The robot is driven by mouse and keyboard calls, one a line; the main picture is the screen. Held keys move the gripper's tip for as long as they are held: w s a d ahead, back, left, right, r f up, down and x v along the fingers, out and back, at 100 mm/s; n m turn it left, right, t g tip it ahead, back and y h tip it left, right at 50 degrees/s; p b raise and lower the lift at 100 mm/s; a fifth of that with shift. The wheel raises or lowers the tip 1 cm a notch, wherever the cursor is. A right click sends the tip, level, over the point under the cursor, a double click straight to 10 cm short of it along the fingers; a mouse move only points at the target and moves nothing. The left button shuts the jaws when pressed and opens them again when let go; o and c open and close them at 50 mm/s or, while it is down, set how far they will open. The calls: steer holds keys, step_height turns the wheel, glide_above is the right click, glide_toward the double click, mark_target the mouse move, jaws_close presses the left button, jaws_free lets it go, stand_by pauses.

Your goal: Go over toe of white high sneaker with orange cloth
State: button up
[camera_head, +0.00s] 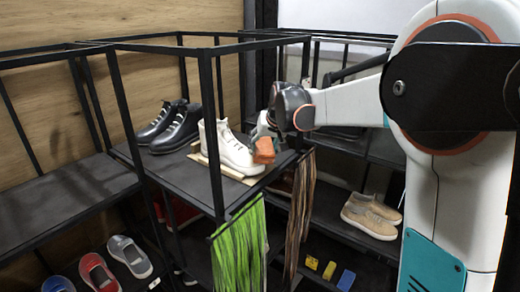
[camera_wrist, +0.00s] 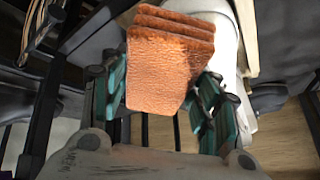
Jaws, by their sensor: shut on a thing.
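The white high sneaker (camera_head: 228,150) stands on a light board (camera_head: 222,172) on the dark shelf, its toe pointing to the lower right. The orange cloth (camera_head: 264,150) is at the sneaker's toe, seeming to touch it. In the wrist view the folded orange cloth (camera_wrist: 165,70) is between the teal fingers of my gripper (camera_wrist: 160,100), which is shut on it. Part of the white sneaker (camera_wrist: 222,30) shows behind the cloth there. The cloth hides most of the toe, so exact contact is unclear. My gripper's fingers are mostly hidden in the head view.
Black shoes (camera_head: 172,128) stand left of the sneaker. Black frame posts (camera_head: 212,130) rise near it. Green strips (camera_head: 238,250) and brown strips (camera_head: 300,210) hang from the shelf's front. Tan shoes (camera_head: 372,215) sit on a lower shelf at right. Several other shoes lie below left.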

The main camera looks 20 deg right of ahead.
steer(key=shift+w+d, duration=0.15)
steer(key=shift+d, duration=0.05)
steer(key=shift+s+a+b, duration=0.15)
steer(key=shift+s+a, duration=0.65)
steer(key=shift+a, duration=0.3)
steer(key=shift+s+a+b, duration=0.15)
steer(key=shift+s+a, duration=0.7)
steer(key=shift+a, duration=0.3)
steer(key=shift+s+a+b, duration=0.15)
steer(key=shift+s+a, duration=0.65)
steer(key=shift+a, duration=0.3)
steer(key=shift+f, duration=0.1)
steer(key=shift+w+d+b, duration=0.15)
steer(key=shift+w+d, duration=0.65)
steer(key=shift+d, duration=0.3)
steer(key=shift+w+d+b, duration=0.15)
steer(key=shift+w+d, duration=0.65)
steer(key=shift+d, duration=0.3)
steer(key=shift+w+d+b, duration=0.15)
steer(key=shift+w+d, duration=0.65)
steer(key=shift+d, duration=0.3)
steer(key=shift+s+a+b, duration=0.15)
steer(key=shift+s+a, duration=0.65)
steer(key=shift+a, duration=0.35)
steer(key=shift+s+a+b, duration=0.15)
steer(key=shift+s+a, duration=0.7)
steer(key=shift+a, duration=0.25)
steer(key=shift+s+a+b, duration=0.15)
steer(key=shift+s+a, duration=0.65)
steer(key=shift+a, duration=0.35)
